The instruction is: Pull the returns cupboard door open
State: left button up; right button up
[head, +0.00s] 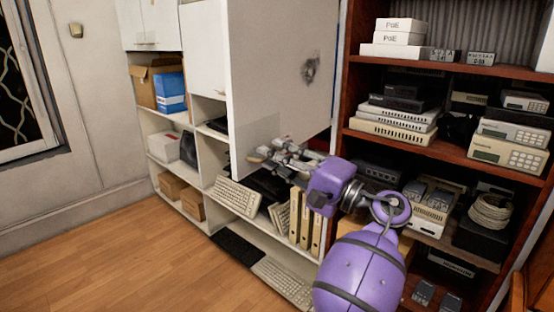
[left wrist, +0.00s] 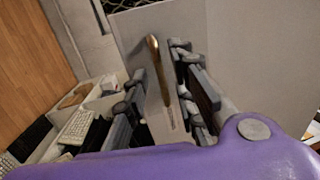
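The returns cupboard door is most likely the large pale panel (head: 275,65) in the head view, with a dark scuff on it. It appears to stand out from the shelf front, its left edge free. My left gripper (head: 262,157) is at the panel's lower left corner. In the left wrist view a slim copper-coloured handle (left wrist: 158,70) runs along the pale door (left wrist: 240,50). The fingers of my left gripper (left wrist: 160,85) lie on either side of it, with a gap on the left side. The fingers look open. My right gripper is in neither view.
A dark red-brown rack (head: 440,65) full of network devices stands close on the right of the door. White shelves (head: 204,140) with boxes and keyboards (head: 237,196) are on the left and below. The wooden floor (head: 130,250) at the left is clear.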

pick_arm(q)
jog(key=v, duration=1.2)
jog(key=shift+r, duration=0.1)
